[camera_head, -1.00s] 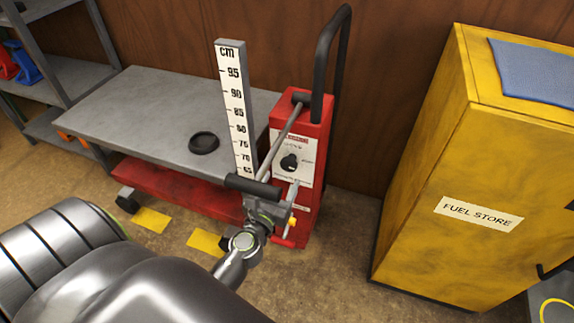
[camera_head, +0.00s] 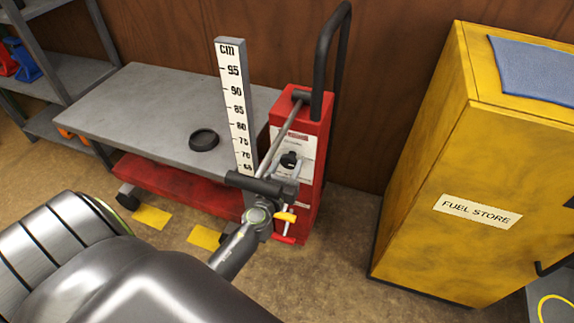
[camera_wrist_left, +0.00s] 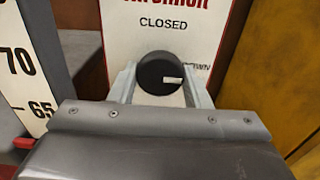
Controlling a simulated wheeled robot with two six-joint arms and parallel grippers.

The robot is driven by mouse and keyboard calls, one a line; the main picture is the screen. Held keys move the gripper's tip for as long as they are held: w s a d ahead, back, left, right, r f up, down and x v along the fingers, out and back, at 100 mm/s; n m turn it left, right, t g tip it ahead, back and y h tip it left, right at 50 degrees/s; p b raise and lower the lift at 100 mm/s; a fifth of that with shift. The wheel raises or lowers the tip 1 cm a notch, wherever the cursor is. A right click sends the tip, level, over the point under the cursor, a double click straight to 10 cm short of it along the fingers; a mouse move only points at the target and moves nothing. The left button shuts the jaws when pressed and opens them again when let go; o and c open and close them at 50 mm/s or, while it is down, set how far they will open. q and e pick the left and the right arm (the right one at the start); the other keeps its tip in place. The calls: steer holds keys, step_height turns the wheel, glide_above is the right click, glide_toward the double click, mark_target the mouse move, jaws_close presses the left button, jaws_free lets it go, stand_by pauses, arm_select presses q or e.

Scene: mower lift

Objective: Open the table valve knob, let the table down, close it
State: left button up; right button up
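The black valve knob (camera_head: 290,159) is on the front panel of the red lift column (camera_head: 311,170). In the left wrist view the knob (camera_wrist_left: 160,75) has a small pale mark on its right part, toward the partly hidden "DOWN" label; "CLOSED" is printed above. My left gripper (camera_head: 289,166) is at the knob, its two fingers (camera_wrist_left: 162,88) apart, one on each side. I cannot tell whether they touch it. The grey lift table (camera_head: 155,110) carries a black ring-shaped piece (camera_head: 204,139). A cm scale (camera_head: 234,105) stands at its edge, with 65 the lowest mark showing. My right gripper is not in view.
A black handle (camera_head: 322,60) rises above the column, and a grey bar with a black grip (camera_head: 255,185) slants down close to my left gripper. A yellow fuel cabinet (camera_head: 470,180) stands on the right. Shelves (camera_head: 60,75) stand at the left. The floor between column and cabinet is clear.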

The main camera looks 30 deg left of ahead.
arm_select(q)
steer(key=shift+c, duration=1.3)
